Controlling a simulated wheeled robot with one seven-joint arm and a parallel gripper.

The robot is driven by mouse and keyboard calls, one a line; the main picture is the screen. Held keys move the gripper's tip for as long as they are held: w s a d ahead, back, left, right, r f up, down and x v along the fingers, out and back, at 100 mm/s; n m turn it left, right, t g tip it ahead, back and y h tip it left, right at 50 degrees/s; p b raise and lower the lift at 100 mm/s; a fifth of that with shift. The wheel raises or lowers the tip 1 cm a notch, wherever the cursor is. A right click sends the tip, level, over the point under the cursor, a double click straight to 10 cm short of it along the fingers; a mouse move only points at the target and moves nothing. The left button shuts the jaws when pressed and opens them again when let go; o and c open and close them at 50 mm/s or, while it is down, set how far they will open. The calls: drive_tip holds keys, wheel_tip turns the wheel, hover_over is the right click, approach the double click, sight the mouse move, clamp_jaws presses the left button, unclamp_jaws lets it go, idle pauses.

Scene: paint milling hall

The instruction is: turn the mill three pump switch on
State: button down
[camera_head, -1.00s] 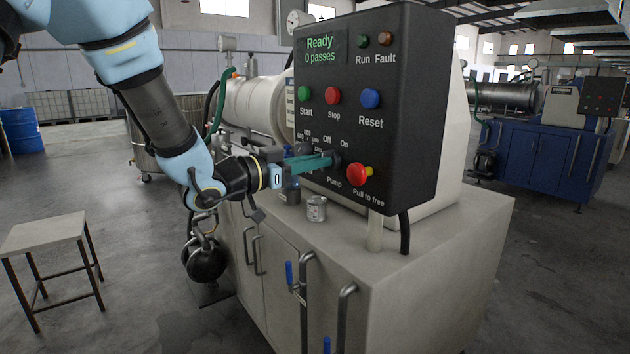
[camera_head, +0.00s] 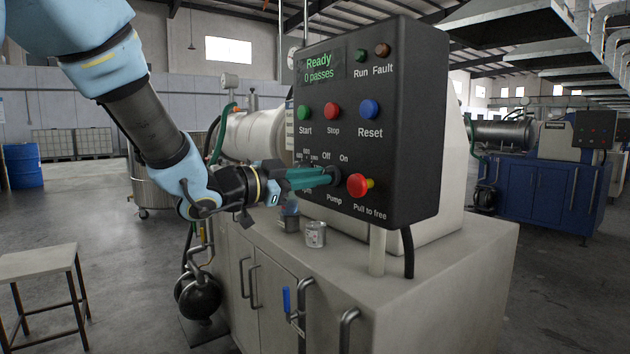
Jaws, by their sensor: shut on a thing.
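The dark control panel (camera_head: 420,130) stands above a grey cabinet and its display reads "Ready, 0 passes". The pump switch (camera_head: 335,174) is a dark knob below the "Off" and "On" marks and above the word "Pump". My gripper (camera_head: 325,177), with long teal fingers, reaches in from the left and is shut on the pump switch. The fingers cover most of the knob, so I cannot tell which mark it points at. A speed dial left of it is partly hidden behind the fingers.
A red emergency stop knob (camera_head: 357,186) sits close to the right of my fingertips. Green start (camera_head: 304,112), red stop (camera_head: 332,111) and blue reset (camera_head: 369,109) buttons are above. A small can (camera_head: 316,234) stands on the cabinet top (camera_head: 450,250) below my gripper.

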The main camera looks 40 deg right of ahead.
drive_tip(key=c, duration=0.9)
unclamp_jaws()
drive_tip(key=a, duration=0.7)
drive_tip(key=a+b, duration=0.1)
drive_tip(key=a, duration=0.2)
drive_tip(key=shift+w+a, duration=0.3)
drive_tip(key=shift+a, duration=0.1)
